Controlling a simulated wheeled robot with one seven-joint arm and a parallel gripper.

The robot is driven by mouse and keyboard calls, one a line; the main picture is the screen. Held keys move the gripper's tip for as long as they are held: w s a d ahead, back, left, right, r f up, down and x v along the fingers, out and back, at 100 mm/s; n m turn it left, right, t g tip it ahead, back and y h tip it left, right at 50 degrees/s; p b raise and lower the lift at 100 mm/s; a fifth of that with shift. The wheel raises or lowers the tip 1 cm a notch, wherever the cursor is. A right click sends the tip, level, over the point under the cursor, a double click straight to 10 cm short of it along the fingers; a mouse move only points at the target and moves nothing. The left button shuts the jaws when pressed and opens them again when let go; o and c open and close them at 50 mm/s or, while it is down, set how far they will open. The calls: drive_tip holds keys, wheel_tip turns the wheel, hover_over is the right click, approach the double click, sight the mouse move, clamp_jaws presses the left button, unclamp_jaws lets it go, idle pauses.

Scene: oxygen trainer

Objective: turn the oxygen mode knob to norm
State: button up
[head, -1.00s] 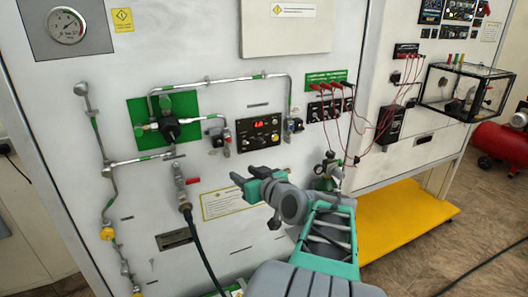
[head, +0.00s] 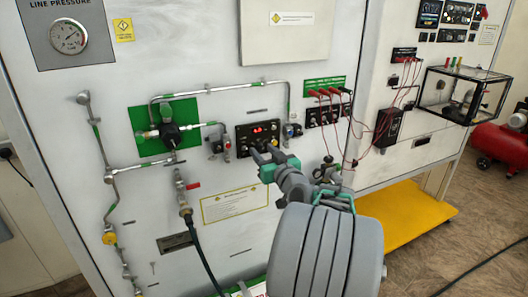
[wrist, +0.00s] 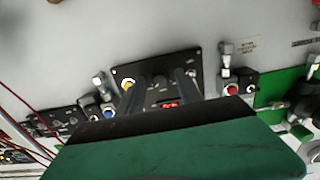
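A black control panel (head: 243,131) with a red lit display (head: 265,128) and several small knobs is on the white wall. Its labels are too small to read, so I cannot tell which knob is the oxygen mode knob or where it points. My gripper (head: 263,155) is in front of the panel's lower edge and hides part of it. In the wrist view the panel (wrist: 119,73) appears upside down, with a yellow round part (wrist: 128,84) at one side. The two dark fingers (wrist: 162,90) stand apart before it, with the display between them. No held thing shows.
Valves and pipes flank the panel, with a green plate (head: 145,116) at left. Red leads (head: 350,125) hang from sockets at right. A hose (head: 203,250) runs down below left. A clear box (head: 450,95) and yellow shelf (head: 420,212) are farther right.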

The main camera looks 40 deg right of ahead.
clamp_jaws()
idle(0.3)
drive_tip(key=shift+f+b, duration=0.2)
drive_tip(key=shift+b, duration=0.35)
